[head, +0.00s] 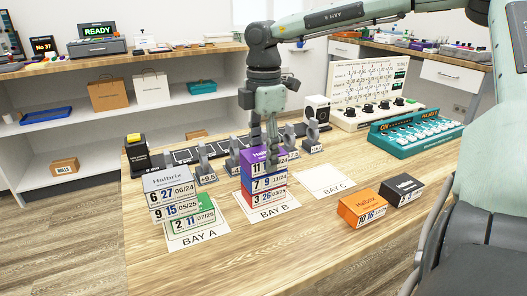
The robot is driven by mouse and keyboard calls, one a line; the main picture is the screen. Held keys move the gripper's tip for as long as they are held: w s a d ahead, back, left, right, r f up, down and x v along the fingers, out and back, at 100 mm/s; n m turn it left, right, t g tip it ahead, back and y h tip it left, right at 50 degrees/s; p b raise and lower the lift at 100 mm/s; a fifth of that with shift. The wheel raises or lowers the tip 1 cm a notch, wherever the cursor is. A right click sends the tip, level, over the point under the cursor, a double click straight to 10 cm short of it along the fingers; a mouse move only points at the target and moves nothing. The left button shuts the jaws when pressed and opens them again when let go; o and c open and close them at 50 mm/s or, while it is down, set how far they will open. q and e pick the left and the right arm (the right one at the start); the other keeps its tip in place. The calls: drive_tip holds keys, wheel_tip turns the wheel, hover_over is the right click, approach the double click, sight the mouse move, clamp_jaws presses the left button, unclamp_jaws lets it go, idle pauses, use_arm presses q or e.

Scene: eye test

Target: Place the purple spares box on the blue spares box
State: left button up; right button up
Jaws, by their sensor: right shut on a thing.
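The purple spares box (254,156) is at the top of the stack at bay B. The blue spares box (278,180) is directly under it, and a red box (279,194) is at the bottom. My right gripper (271,150) points down from above and is shut on the purple box. Its fingers cover part of the purple box's top and right side. I see no clear gap between the purple and blue boxes, but contact is hard to confirm at this size. My left gripper is not in view.
A stack with a grey box (168,178) on top and a green box (205,206) low stands at bay A. The bay C sheet (325,182) is empty. An orange box (361,204) and a black box (404,188) sit at right. Grey stands and a teal device (417,134) are behind.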

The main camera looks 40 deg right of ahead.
sight(264, 152)
drive_tip(key=o, duration=1.2)
drive_tip(key=shift+f, duration=0.15)
drive_tip(key=shift+o, duration=0.2)
wheel_tip(264, 152, up, 12)
drive_tip(key=shift+r, duration=0.2)
drive_tip(key=shift+s+f, duration=0.1)
